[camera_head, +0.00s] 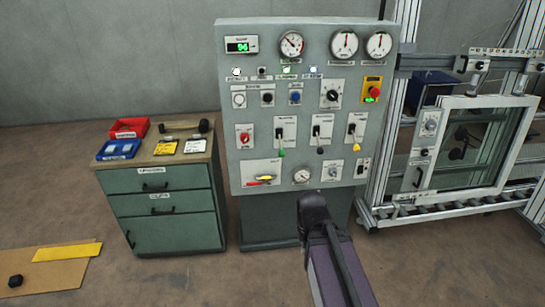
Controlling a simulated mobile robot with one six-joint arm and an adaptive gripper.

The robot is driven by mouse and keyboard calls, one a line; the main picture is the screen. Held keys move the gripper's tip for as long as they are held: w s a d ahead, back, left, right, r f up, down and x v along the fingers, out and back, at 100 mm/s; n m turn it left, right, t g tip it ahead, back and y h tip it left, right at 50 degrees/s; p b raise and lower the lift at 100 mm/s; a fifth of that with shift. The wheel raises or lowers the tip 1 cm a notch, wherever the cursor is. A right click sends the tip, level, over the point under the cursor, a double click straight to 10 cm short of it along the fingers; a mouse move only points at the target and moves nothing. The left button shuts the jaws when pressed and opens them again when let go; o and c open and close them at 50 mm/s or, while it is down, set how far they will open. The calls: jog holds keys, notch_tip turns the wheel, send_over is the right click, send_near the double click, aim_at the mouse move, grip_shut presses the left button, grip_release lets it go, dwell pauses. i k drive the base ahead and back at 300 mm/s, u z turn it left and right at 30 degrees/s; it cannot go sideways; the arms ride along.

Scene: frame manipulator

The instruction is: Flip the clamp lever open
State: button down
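A grey control panel (230,110) stands in the middle of the head view. On its lower left is a horizontal lever with a red and yellow handle (265,180). Above it are three hanging levers with a green tip (281,153), a black tip (320,150) and a yellow tip (356,148). The labels are too small to read, so I cannot tell which lever is the clamp lever. Part of my arm reaches up from the bottom in front of the panel's base; my gripper's fingers do not show.
A green drawer cabinet (168,205) with red and blue trays on top stands left of the panel. A metal frame with a glazed door (480,145) stands at the right. A brown board (40,282) lies on the floor at lower left. Floor between board and cabinet is clear.

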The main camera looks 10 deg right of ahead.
aim_at(282, 153)
jog(key=z, duration=0.05)
jog(key=i, duration=1)
jog(key=u, duration=0.05)
